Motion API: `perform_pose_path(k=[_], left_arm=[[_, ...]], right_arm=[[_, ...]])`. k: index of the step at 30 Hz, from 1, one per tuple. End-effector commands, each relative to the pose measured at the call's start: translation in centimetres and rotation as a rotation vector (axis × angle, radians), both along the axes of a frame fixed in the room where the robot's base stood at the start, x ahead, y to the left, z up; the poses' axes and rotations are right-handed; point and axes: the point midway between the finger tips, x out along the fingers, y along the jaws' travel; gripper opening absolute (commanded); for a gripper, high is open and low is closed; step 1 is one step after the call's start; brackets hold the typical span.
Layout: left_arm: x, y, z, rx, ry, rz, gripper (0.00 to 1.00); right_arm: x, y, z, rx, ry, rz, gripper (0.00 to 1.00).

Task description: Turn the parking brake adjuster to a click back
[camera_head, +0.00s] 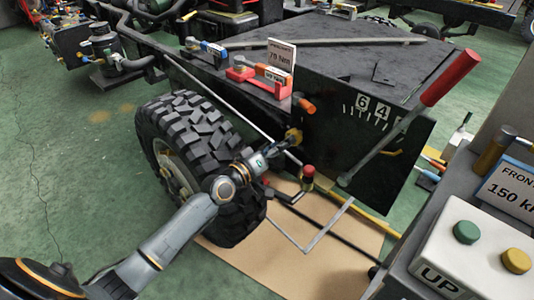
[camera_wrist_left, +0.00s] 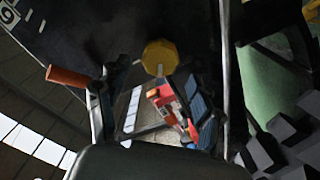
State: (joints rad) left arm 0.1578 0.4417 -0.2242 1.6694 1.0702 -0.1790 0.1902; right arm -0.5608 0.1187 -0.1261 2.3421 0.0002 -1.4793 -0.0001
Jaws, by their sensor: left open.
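The parking brake adjuster appears to be the yellow faceted knob (camera_head: 294,136) on the front face of the dark chassis box. In the left wrist view the knob (camera_wrist_left: 160,57) is ahead of my fingers, near the middle of the gap. My left gripper (camera_head: 284,145) is close to the knob in the head view, partly covering it; I cannot tell whether they touch. In the left wrist view my left gripper (camera_wrist_left: 152,100) is open, with nothing clearly held between its fingers. My right gripper is not in view.
An orange-tipped peg (camera_head: 306,105) sticks out just above the knob. A large tyre (camera_head: 195,140) stands left, beside my forearm. A long lever with a red handle (camera_head: 450,78) slants past a numbered scale (camera_head: 374,106) at right. A console with buttons (camera_head: 470,260) fills the lower right.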

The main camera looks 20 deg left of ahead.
Motion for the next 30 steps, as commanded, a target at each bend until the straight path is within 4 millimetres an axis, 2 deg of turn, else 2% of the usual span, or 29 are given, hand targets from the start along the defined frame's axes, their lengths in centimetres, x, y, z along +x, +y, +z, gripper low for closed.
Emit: perform_pose_path(k=[3, 10, 15, 30], left_arm=[[-2.6, 1.0, -0.2, 0.003, 0.003, -0.001, 0.66], [-5.6, 2.1, -0.1, 0.001, 0.000, 0.001, 0.66], [-6.3, 2.3, 0.0, -0.001, 0.000, 0.000, 0.66], [-6.5, 2.0, -0.3, 0.008, 0.008, -0.007, 0.66]], right_arm=[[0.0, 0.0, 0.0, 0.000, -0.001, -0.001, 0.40], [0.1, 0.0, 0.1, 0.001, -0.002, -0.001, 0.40], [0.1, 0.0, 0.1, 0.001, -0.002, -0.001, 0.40], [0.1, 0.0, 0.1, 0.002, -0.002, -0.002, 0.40]])
